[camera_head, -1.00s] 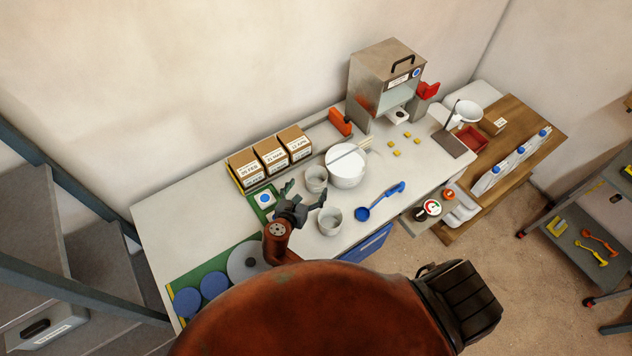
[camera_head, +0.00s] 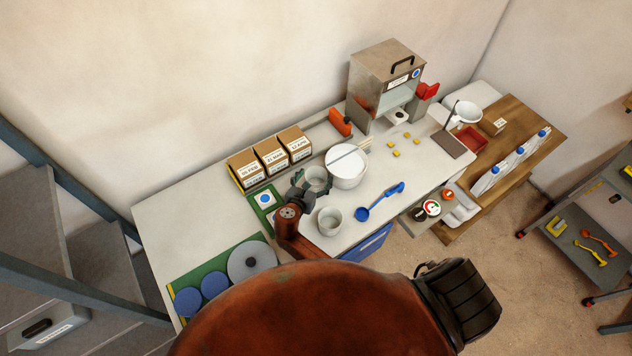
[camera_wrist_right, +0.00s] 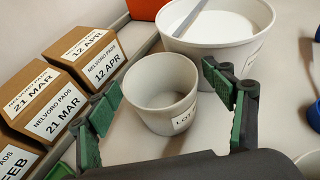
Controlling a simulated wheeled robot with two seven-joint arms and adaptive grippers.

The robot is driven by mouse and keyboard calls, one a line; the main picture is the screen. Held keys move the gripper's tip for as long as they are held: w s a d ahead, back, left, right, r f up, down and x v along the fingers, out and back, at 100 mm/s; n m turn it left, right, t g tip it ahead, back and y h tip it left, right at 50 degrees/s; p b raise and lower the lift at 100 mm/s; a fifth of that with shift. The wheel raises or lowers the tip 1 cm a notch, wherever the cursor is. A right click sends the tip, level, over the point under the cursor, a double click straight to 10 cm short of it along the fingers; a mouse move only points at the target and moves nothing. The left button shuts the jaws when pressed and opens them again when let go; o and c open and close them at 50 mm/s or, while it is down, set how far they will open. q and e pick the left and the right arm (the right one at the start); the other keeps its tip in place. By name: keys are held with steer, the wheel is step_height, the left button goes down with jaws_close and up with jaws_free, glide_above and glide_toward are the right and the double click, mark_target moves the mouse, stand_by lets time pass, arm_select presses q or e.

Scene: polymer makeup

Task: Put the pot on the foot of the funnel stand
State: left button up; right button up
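A small grey-white pot (camera_head: 318,178) stands upright on the bench, left of a larger tub. In the right wrist view the pot (camera_wrist_right: 157,118) is empty and has a label partly reading "LOT". My right gripper (camera_head: 312,187) is open at the pot, with one finger on either side. In the wrist view gaps show between the fingers and the pot wall. The funnel stand has a flat dark foot (camera_head: 453,145) near the bench's right end, a thin rod and a white funnel (camera_head: 467,111). The foot is bare. My left gripper is out of view.
The large tub (camera_head: 347,179) holds white material, with a stick across its top. Boxes (camera_head: 271,155) line the back. Yellow pieces (camera_head: 396,153) lie before the metal cabinet (camera_head: 384,75).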

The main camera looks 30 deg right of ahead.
steer(key=c, duration=1.2)
steer(key=shift+o, duration=0.2)
steer(key=shift+r, duration=0.1)
